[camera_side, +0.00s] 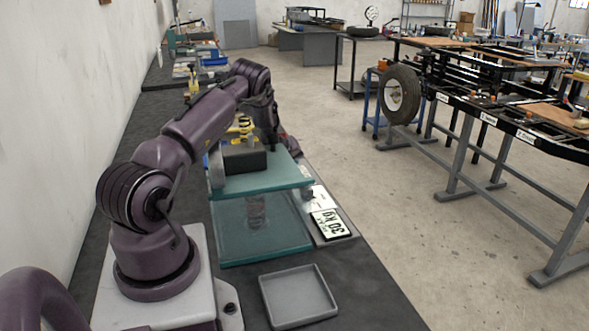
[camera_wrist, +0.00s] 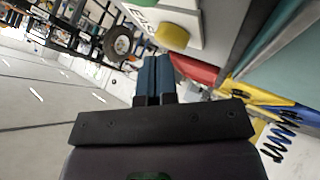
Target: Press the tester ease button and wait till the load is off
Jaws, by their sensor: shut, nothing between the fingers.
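The tester is a teal frame (camera_side: 285,185) on the dark bench in the side view. A coil spring (camera_side: 256,211) stands upright between its plates. A panel beside it (camera_side: 327,222) reads 30 kg, upside down in the picture. In the wrist view, a pale control box (camera_wrist: 196,22) carries a round yellow button (camera_wrist: 172,37) and a partly cut-off green button (camera_wrist: 144,2). The fingers are hidden in the side view.
An empty grey tray (camera_side: 298,296) lies in front of the tester. A dark block (camera_side: 244,158) sits on the tester's top plate. In the wrist view, a red part (camera_wrist: 196,70) and dark and blue springs (camera_wrist: 280,140) lie to the right of the fingers.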

